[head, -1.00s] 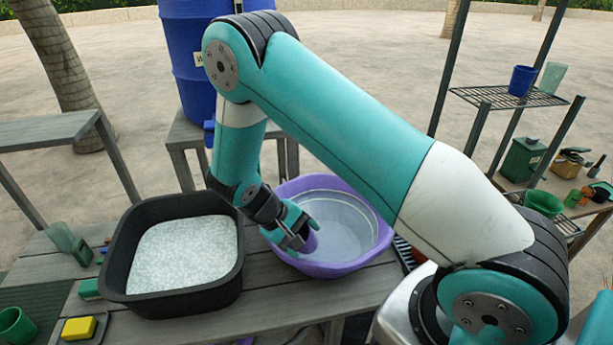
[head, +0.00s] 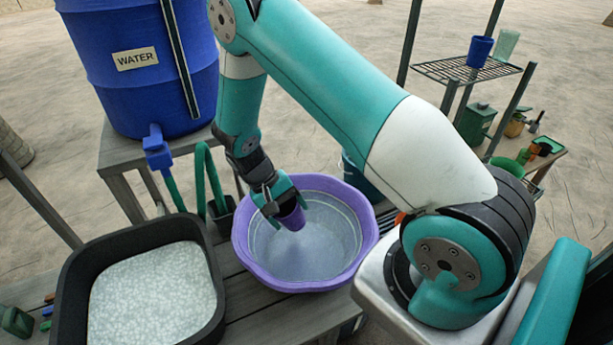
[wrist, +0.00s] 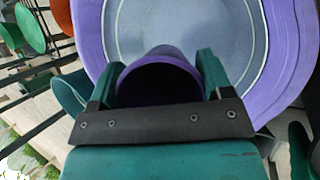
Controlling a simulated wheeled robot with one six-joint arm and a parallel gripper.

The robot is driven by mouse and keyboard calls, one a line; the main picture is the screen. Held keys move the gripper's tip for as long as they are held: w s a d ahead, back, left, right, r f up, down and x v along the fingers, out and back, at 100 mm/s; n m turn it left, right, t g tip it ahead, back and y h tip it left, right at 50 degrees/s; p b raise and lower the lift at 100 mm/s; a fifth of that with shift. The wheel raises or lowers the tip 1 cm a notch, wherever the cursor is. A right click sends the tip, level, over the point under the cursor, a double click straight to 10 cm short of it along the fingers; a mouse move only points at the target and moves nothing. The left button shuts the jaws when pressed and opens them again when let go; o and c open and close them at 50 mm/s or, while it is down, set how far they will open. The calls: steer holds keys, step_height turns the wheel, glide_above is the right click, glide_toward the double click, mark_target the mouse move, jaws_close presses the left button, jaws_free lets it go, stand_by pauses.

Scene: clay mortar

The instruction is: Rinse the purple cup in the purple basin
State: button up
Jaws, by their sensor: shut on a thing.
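The purple cup (head: 292,216) is held in my gripper (head: 281,197) over the purple basin (head: 243,250). The fingers are shut on the cup from both sides. In the wrist view the cup (wrist: 160,72) sits between the two fingers (wrist: 158,82), its dark open mouth facing the camera. The basin (wrist: 92,42) lies beyond it, holding pale, clear-looking water. In the head view the cup is tilted, inside the basin's outline near its back left part. I cannot tell whether the cup touches the water.
A black tub (head: 75,285) of white granular-looking material stands left of the basin. A blue water barrel (head: 140,65) with a tap is on a stand behind. A wire shelf (head: 465,70) with a blue cup (head: 480,51) stands at the right back.

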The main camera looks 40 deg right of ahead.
mark_target(298, 204)
steer(key=m+y, duration=0.1)
steer(key=m, duration=0.1)
steer(key=d+r+m+y, duration=0.1)
steer(key=m+y, duration=0.1)
steer(key=s+d+r+m+y+p, duration=0.1)
steer(key=m+y, duration=0.1)
steer(key=shift+s+d+r+m, duration=0.15)
steer(key=shift+r+m, duration=0.1)
steer(key=shift+m, duration=0.15)
steer(key=r+m+t+y, duration=0.1)
steer(key=m+t, duration=0.1)
steer(key=m, duration=0.1)
steer(key=r+m+t+y+p, duration=0.1)
steer(key=r+m+t, duration=0.1)
steer(key=m, duration=0.1)
steer(key=d+r+m+t, duration=0.1)
steer(key=r+m+t, duration=0.1)
steer(key=m, duration=0.1)
steer(key=shift+r+y+p, duration=0.1)
steer(key=shift+y+p, duration=0.2)
steer(key=shift+y, duration=0.1)
steer(key=shift+w+r+m, duration=0.2)
steer(key=shift+m, duration=0.5)
